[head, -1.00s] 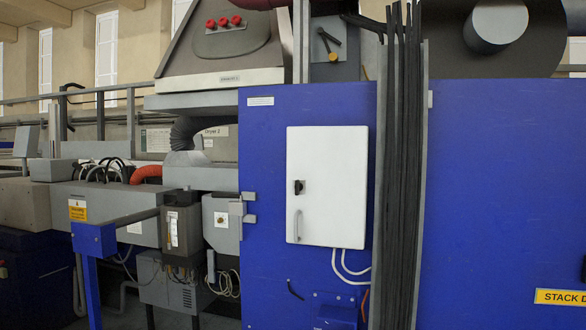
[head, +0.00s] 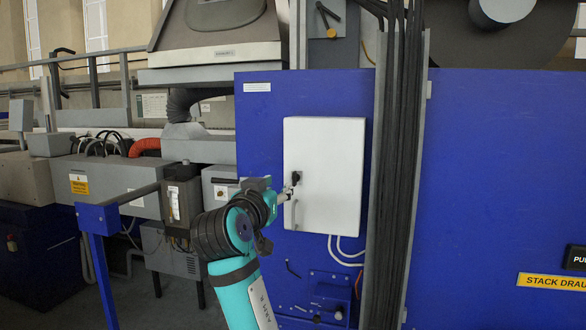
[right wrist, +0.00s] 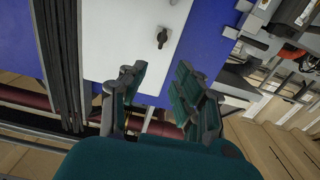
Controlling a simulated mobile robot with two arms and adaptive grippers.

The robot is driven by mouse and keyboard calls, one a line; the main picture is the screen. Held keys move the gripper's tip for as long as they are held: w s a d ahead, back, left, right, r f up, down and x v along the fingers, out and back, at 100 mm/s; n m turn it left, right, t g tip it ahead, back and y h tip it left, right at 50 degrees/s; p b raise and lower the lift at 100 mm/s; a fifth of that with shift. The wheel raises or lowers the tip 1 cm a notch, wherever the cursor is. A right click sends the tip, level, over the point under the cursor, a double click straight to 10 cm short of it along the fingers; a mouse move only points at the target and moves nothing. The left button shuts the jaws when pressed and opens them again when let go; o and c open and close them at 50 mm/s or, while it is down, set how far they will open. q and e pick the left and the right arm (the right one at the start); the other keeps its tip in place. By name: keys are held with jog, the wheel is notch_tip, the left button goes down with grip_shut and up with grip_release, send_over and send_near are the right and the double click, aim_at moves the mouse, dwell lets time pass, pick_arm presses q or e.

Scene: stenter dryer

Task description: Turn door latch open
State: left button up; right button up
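The door latch (head: 296,177) is a small black knob on the left side of the white cabinet door (head: 330,185). In the right wrist view the latch (right wrist: 162,38) shows as a dark knob on the white door, beyond the fingertips. My right gripper (head: 285,195) is close to the door's left edge, just below and left of the latch in the head view. The right wrist view shows its two fingers (right wrist: 159,68) spread apart with nothing between them. A grey pull handle (head: 294,215) sits below the latch, partly beside the gripper. My left gripper is not in view.
The cabinet is mounted on a blue machine panel (head: 262,120). A bundle of black cables (head: 395,170) runs vertically right of it. A blue post and rail (head: 100,225) and grey control boxes (head: 182,200) stand to the left.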

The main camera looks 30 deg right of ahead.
aim_at(293, 174)
jog(key=p+x, duration=0.5)
jog(key=x, duration=0.7)
jog(key=shift+r, duration=0.15)
jog(key=shift+w+d+p, duration=0.4)
jog(key=shift+w+d, duration=0.1)
jog(key=shift+c, duration=0.4)
grip_shut()
